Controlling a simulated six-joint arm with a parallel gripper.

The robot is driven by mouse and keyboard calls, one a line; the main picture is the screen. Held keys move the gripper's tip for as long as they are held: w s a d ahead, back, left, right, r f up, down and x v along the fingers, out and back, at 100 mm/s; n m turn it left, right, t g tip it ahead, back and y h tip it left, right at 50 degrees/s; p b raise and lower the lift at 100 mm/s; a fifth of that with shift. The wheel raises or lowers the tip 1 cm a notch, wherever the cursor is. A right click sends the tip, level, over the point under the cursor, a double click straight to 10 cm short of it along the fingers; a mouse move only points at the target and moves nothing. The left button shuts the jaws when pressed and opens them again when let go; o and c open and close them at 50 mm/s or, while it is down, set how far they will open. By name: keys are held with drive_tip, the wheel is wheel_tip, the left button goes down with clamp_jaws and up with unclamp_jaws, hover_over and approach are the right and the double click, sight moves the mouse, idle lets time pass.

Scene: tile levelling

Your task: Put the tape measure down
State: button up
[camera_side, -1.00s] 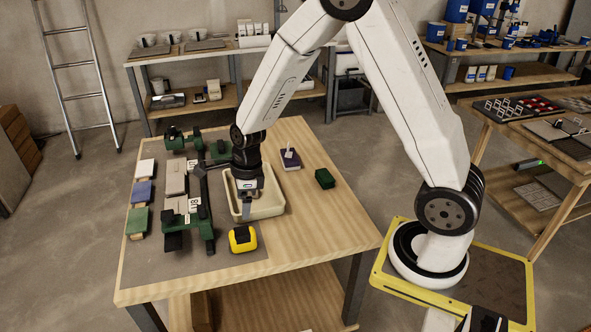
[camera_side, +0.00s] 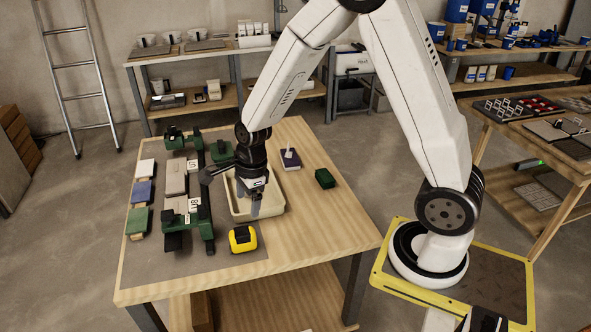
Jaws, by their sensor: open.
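The yellow and black tape measure (camera_side: 243,239) rests on the grey mat near the front of the wooden table, just in front of the cream tray. My gripper (camera_side: 254,208) points down above the cream tray (camera_side: 275,207), behind and slightly right of the tape measure. It is open and apart from the tape measure, with nothing seen between its fingers. My gripper and wrist hide part of the tray's inside.
A green frame (camera_side: 206,225) with grey tiles (camera_side: 175,183) stands left of the tray. White, blue and green blocks (camera_side: 139,221) line the left edge. A dark green box (camera_side: 325,178) and a dark purple block (camera_side: 290,160) lie right. The table's front right (camera_side: 320,235) is clear.

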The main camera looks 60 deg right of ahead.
drive_tip(key=s+r+n, duration=0.2)
drive_tip(key=s+n, duration=0.3)
drive_tip(key=n, duration=0.6)
drive_tip(key=s+r+n+t+h, duration=0.1)
drive_tip(key=s+r+n, duration=0.2)
drive_tip(key=n, duration=0.9)
drive_tip(key=s+a, duration=0.1)
drive_tip(key=s, duration=0.1)
drive_tip(key=shift+s, duration=0.35)
